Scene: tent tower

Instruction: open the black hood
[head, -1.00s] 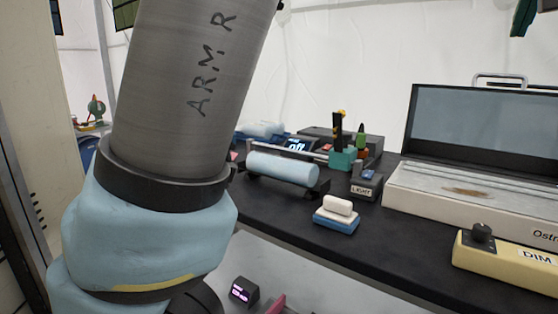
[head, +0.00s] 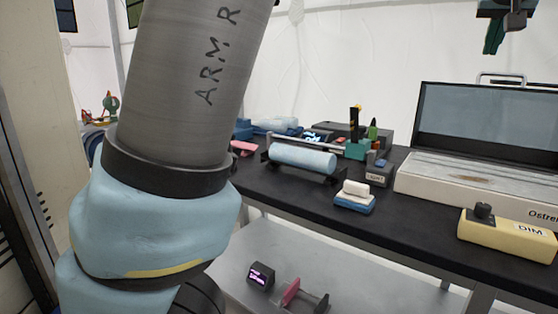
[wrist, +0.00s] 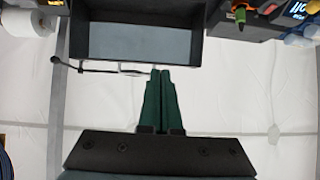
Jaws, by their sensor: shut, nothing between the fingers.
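The black hood (head: 425,124) stands raised at the back of a white box (head: 470,187), its grey inner face towards the head camera. A thin metal handle (head: 502,77) is at its top edge. In the wrist view the hood (wrist: 82,40) is at the top, with its handle (wrist: 130,71) along its near edge. My gripper (head: 492,50) hangs at the top right of the head view, above the hood. In the wrist view, my gripper's green fingers (wrist: 160,73) are shut and empty, with the tips close beside the handle. I cannot tell whether they touch.
On the black bench (head: 405,224) are a blue roll (head: 302,158), a white-and-blue block (head: 355,197), a small light switch box (head: 377,175) and a yellow dimmer box (head: 500,235). A pen holder (head: 356,150) stands left of the hood. A white tent wall is behind.

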